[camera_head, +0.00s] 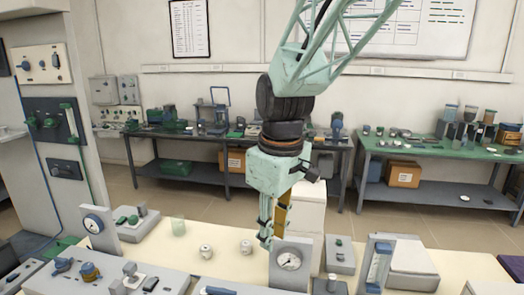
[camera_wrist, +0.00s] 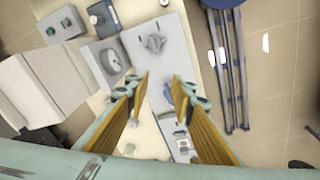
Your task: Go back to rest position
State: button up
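My gripper (camera_head: 268,232) hangs pointing down over the cream bench, beside a grey box with a round dial gauge (camera_head: 289,262). In the wrist view my gripper (camera_wrist: 161,80) shows its two yellow-brown fingers apart, with nothing held between them. Grey instruments and part of the bench show below and beyond the fingertips. In the head view the fingers overlap, so their gap is hard to see there.
Two small white pots (camera_head: 206,251) (camera_head: 246,247) and a greenish glass beaker (camera_head: 178,226) stand left of my gripper. A second gauge box (camera_head: 96,225) stands further left. Side tables (camera_head: 440,152) line the back wall, with open floor before them.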

jog(key=s+d+r+m+t, duration=0.1)
jog(key=s+d+r+m, duration=0.5)
jog(key=s+d, duration=0.6)
jog(key=s+d+m+b, duration=0.1)
jog(key=s+d+m, duration=0.1)
jog(key=s, duration=0.6)
jog(key=s+d+r+m+t+b, duration=0.1)
jog(key=s+d, duration=0.3)
jog(key=s, duration=0.4)
jog(key=shift+s+d+r+m+t, duration=0.2)
jog(key=shift+s+m+t, duration=0.15)
jog(key=shift+m, duration=0.35)
